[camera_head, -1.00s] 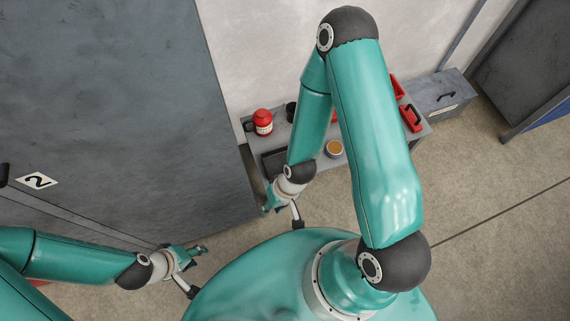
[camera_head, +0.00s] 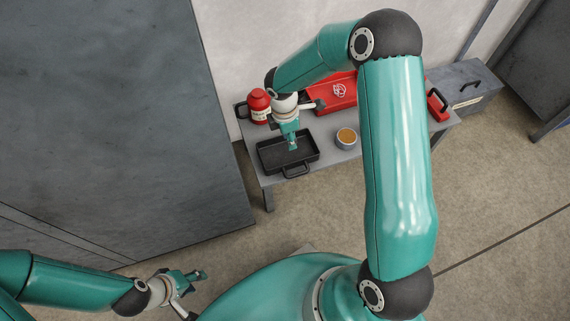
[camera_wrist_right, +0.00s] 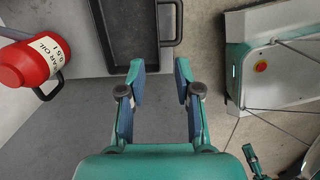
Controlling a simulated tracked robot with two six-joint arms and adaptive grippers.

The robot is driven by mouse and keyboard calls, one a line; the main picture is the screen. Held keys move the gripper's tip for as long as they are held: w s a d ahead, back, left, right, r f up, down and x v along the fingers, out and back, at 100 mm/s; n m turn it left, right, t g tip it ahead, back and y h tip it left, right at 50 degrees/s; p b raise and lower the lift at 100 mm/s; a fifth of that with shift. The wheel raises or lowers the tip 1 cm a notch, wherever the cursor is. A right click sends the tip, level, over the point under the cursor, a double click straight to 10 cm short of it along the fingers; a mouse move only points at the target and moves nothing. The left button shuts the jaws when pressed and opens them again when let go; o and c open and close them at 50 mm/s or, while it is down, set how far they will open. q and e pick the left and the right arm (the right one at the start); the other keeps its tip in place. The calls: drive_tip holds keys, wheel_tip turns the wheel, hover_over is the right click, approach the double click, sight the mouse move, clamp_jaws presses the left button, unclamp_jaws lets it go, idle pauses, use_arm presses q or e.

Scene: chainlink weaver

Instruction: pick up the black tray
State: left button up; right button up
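The black tray (camera_head: 273,156) lies on the grey bench near its left end. A handle (camera_head: 297,171) sticks out from its front side. In the right wrist view the tray (camera_wrist_right: 122,35) is beyond the fingertips, with its handle (camera_wrist_right: 178,22) on the right side. My right gripper (camera_head: 292,147) is over the tray in the head view. The wrist view shows its fingers (camera_wrist_right: 160,72) apart with nothing between them. My left gripper (camera_head: 197,276) is low at the left, away from the bench; its finger opening is too small to judge.
A red oil container (camera_head: 258,104) stands behind the tray; it also shows in the wrist view (camera_wrist_right: 32,63). A small round tin (camera_head: 346,138) and a red toolbox (camera_head: 333,95) are to the right. A grey box (camera_head: 465,88) stands further right.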

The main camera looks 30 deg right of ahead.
drive_tip(key=b, duration=0.3)
hover_over(294, 166)
wheel_tip(294, 166, down, 11)
drive_tip(key=shift+w+a+f, duration=0.1)
drive_tip(key=shift+f, duration=0.1)
drive_tip(key=shift+w+f+b, duration=0.2)
drive_tip(key=shift+f+b, duration=1)
drive_tip(key=shift+f, duration=1.5)
clamp_jaws()
drive_tip(key=shift+r, duration=0.1)
